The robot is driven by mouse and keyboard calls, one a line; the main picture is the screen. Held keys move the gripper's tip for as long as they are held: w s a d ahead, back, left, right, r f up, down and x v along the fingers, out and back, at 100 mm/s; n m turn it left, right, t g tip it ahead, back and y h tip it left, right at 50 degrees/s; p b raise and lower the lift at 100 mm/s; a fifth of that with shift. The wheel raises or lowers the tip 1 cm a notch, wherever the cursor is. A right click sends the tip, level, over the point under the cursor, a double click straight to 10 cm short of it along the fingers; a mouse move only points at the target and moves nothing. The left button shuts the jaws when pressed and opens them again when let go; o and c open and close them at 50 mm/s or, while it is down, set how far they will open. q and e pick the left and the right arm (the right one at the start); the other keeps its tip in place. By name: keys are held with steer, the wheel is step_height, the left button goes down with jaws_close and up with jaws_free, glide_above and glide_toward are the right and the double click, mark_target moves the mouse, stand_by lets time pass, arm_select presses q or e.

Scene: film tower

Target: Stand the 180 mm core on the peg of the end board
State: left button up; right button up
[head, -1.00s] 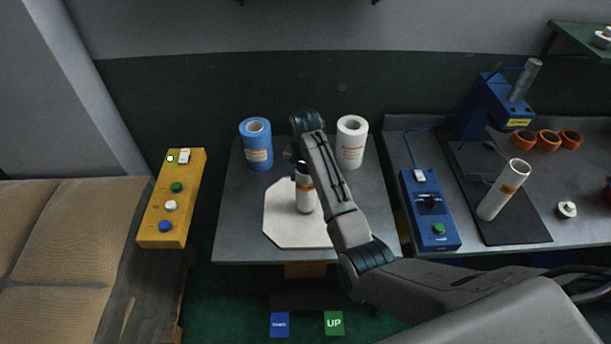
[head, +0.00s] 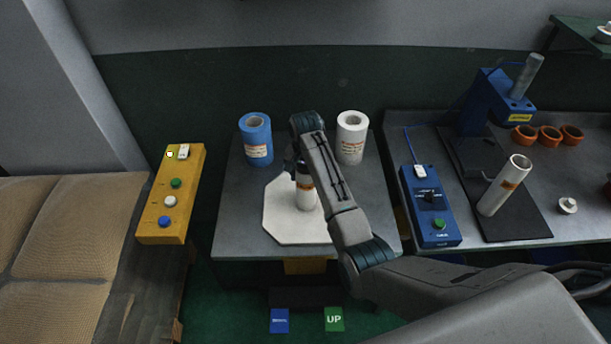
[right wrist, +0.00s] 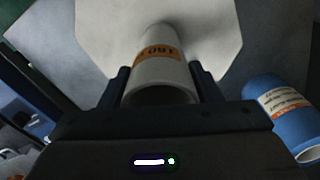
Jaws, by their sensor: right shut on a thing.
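The 180 mm core (head: 306,195) is a white tube with an orange label, upright over the middle of the white end board (head: 283,228). My right gripper (head: 302,174) is shut on the core near its upper end. In the right wrist view, the core (right wrist: 160,75) sits between the two fingers (right wrist: 160,92), its open end toward the camera and its far end against the pale end board (right wrist: 213,30). The peg is hidden; I cannot tell whether the core rests fully on the board. My left gripper is out of view.
A blue roll (head: 256,140) and a white roll (head: 351,138) stand behind the board on the grey table (head: 235,215). A yellow button box (head: 170,195) is at left. Another white tube (head: 505,186) is on the bench at right, near a blue control box (head: 431,207).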

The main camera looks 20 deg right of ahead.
steer(key=shift+f, duration=0.25)
stand_by(0.5)
steer(key=o, duration=1.5)
steer(key=shift+c, duration=0.2)
step_height(320, 180, up, 11)
steer(key=shift+p, duration=0.35)
steer(key=shift+f, duration=0.2)
